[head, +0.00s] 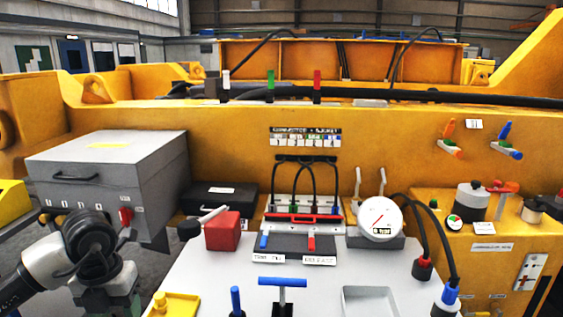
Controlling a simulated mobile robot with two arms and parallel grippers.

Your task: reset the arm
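My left arm comes in at the lower left, with a white link, a black joint and a grey-green part below it. No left gripper fingers show; the frame's bottom edge cuts off that part. My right arm and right gripper are not in view. A lever (208,218) with a black knob leans across a red block (222,234) on the light bench (205,268). A blue T-handle (282,282) stands upright at the bench's front. I cannot tell whether either is the arm named in the task.
A grey lidded box (110,165) stands close behind my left arm. A round gauge (380,218), a red-barred manifold (303,217), a yellow tray (177,304) and a grey tray (370,300) occupy the bench. Black hoses (437,228) hang at right.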

